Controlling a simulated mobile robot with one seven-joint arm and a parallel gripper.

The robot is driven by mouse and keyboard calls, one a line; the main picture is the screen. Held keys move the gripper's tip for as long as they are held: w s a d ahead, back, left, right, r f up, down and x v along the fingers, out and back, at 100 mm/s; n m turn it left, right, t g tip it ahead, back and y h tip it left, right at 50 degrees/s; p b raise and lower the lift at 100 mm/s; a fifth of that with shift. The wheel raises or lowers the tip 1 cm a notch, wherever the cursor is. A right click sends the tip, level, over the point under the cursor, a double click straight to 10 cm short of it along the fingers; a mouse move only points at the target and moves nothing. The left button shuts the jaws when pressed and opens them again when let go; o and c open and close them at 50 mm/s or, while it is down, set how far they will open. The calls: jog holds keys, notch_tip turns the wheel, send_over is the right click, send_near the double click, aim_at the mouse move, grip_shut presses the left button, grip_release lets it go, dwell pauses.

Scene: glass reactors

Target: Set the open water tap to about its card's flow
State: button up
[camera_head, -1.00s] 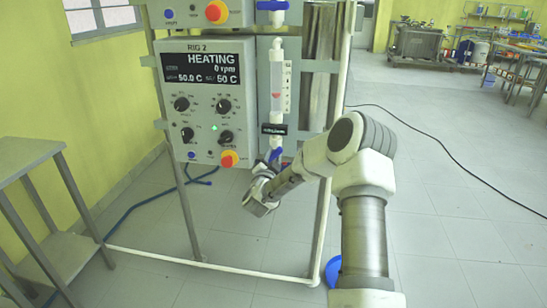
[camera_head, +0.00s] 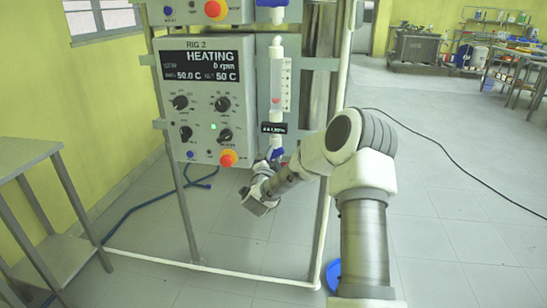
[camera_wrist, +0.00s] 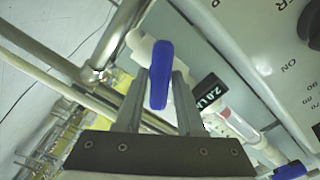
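The water tap's blue handle (camera_wrist: 159,76) stands between the two fingers of my gripper (camera_wrist: 160,88) in the wrist view. The fingers sit close against both sides of it, with little or no gap. In the head view the handle (camera_head: 275,154) shows below the flow tube (camera_head: 277,85), partly hidden by my gripper (camera_head: 268,172). The clear tube has a white scale and a faint reddish float low inside. A black card (camera_head: 273,128) hangs under the tube; in the wrist view the card (camera_wrist: 210,92) reads 2.0 L, its end cut off.
The RIG 2 control box (camera_head: 206,100) with knobs and an orange-red button stands left of the tube. Another blue handle (camera_wrist: 290,171) shows at the wrist view's lower right. A grey side table (camera_head: 28,150) is at left. The floor at right is mostly clear except a black cable.

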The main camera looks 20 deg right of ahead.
jog(key=shift+o, duration=1.2)
jog(key=shift+s, duration=0.1)
jog(key=p+v, duration=0.2)
jog(key=v, duration=1.5)
jog(key=shift+s+a, duration=0.1)
